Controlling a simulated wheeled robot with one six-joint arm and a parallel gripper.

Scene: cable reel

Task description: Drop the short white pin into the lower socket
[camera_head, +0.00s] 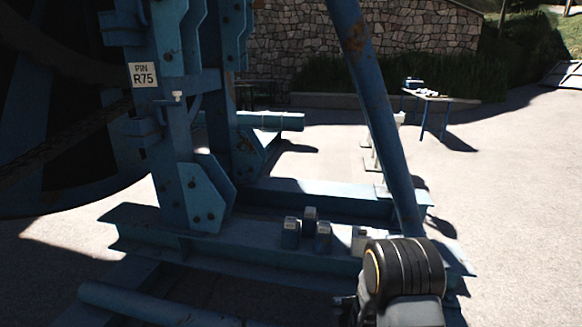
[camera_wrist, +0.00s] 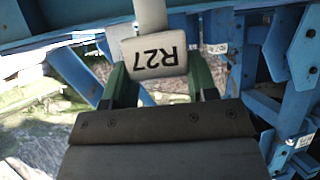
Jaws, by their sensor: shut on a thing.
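A white pin (camera_wrist: 152,52) with a block-shaped head marked R27 and a round shaft is between the two green fingers of my gripper (camera_wrist: 160,82) in the wrist view. The gripper is shut on it. The marking reads upside down, and the shaft runs out of the top of the picture. In the head view my gripper and this pin are not visible; only a dark part of my arm shows at lower right. I cannot clearly make out the lower socket. A small white T-shaped piece (camera_head: 178,97) sits on the blue post, beside a plate (camera_head: 143,75) reading PIN R75.
The blue steel stand (camera_head: 180,170) fills the left, with a slanting brace (camera_head: 375,110) at centre right. Several small blocks with pale tops (camera_head: 291,232) stand on its base beam. A table (camera_head: 430,96) stands far back on open paving at right.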

